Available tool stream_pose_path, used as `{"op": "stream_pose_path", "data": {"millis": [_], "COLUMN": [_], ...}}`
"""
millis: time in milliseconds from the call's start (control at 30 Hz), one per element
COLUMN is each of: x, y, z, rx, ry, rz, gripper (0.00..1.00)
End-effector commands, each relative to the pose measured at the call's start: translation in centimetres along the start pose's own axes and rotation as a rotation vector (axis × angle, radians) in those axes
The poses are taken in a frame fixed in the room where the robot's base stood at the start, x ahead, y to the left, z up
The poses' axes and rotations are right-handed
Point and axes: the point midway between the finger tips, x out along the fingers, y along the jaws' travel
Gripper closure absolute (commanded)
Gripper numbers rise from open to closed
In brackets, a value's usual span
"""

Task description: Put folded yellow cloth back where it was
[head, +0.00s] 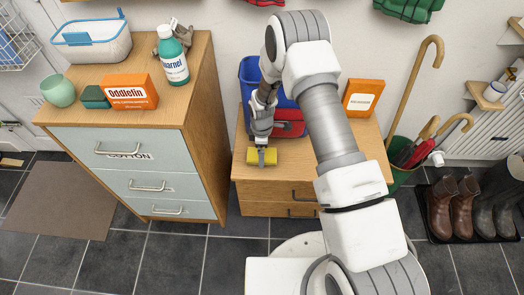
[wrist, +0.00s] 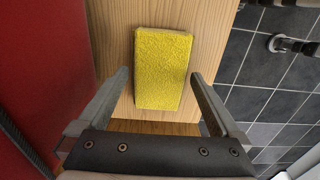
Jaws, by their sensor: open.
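The folded yellow cloth (head: 268,156) lies flat near the front left edge of the low wooden cabinet's top (head: 236,150). In the wrist view the cloth (wrist: 162,68) is a textured yellow block on bare wood, close to the front edge. My gripper (head: 262,146) is just above the cloth, partly in front of it in the head view. In the wrist view the fingers of my gripper (wrist: 160,82) are apart, one on each side of the cloth's near end, with gaps to it. Whether the fingers reach down to its height I cannot tell.
An orange box (head: 362,98) is at the back right of the top. The taller drawer cabinet (head: 150,165) rises close on the left. An umbrella stand (head: 400,178) is at the right.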

Motion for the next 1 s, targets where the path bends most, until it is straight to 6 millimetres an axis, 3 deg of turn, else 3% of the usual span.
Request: {"op": "stream_pose_path", "data": {"millis": [167, 500, 700, 1000], "x": [-2.6, -9.8, -11.9, -13.4], "y": [0.1, 0.1, 0.0, 0.2], "z": [0.0, 0.0, 0.0, 0.2], "rx": [0.000, 0.000, 0.000, 0.022], "ry": [0.001, 0.001, 0.000, 0.000], "rz": [0.003, 0.003, 0.001, 0.010], "gripper": [0.00, 0.00, 0.00, 0.00]}}
